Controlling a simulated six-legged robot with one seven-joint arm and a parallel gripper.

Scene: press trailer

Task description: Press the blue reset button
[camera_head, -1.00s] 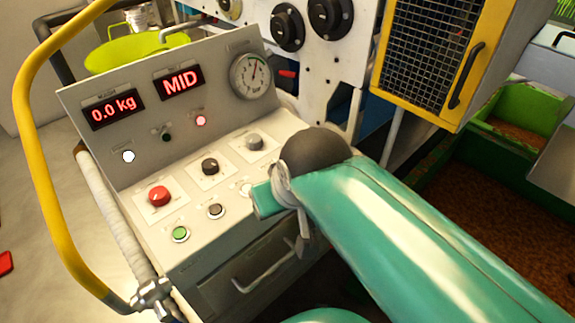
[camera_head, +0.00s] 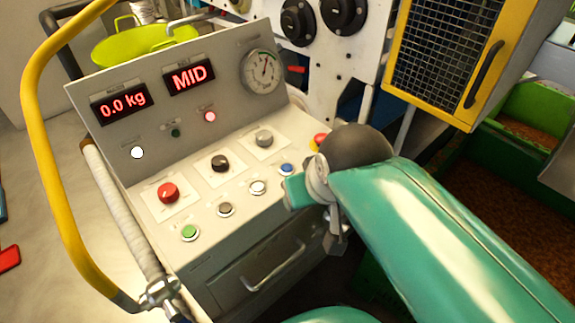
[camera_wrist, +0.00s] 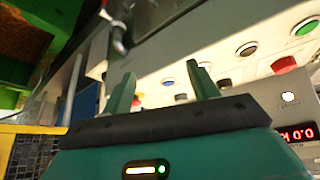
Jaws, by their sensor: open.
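The blue button (camera_head: 286,169) is at the right end of the front row on the sloping control panel (camera_head: 238,184), beside my arm in the head view. A small round button (camera_wrist: 168,82) that appears to be the blue one shows between my fingers in the wrist view. My gripper (camera_wrist: 162,82) is open and empty, its two green fingers apart and pointing towards the panel. I see no clear contact; the gap to the button is hard to judge. In the head view my arm hides the fingers.
Close left of the blue button are a white button (camera_head: 258,187), a dark button (camera_head: 226,209) and a green button (camera_head: 189,232). Behind are a red knob (camera_head: 168,192), a black knob (camera_head: 220,162) and a grey knob (camera_head: 264,137). A yellow rail (camera_head: 62,180) bounds the left.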

